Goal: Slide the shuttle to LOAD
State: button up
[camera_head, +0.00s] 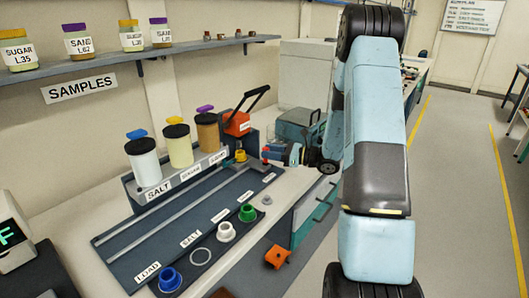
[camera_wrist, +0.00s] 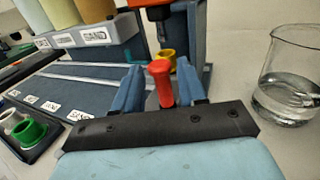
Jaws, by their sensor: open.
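The slide board (camera_head: 130,246) has a pale rail and plates marked LOAD, SALT, SUGAR and SAND. LOAD (camera_head: 148,272) is at its near left end. A yellow cup (camera_head: 240,156) and a red upright handle (camera_head: 265,161), seemingly parts of the shuttle, are at the far end, past SAND. In the wrist view the red handle (camera_wrist: 161,88) stands between the two blue fingers of my gripper (camera_wrist: 158,92), with the yellow cup (camera_wrist: 168,58) just behind it. My gripper is open around the handle; I cannot tell whether a finger touches it.
Three hoppers (camera_head: 145,165) stand behind the board. An orange device with a black lever (camera_head: 238,123) is by the far end. Blue (camera_head: 170,280), white (camera_head: 226,232) and green (camera_head: 247,213) cups line the front. A glass beaker (camera_wrist: 288,78) stands right of my gripper.

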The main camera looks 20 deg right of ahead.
jog(key=shift+x, duration=1.05)
jog(key=shift+c, duration=0.4)
grip_shut()
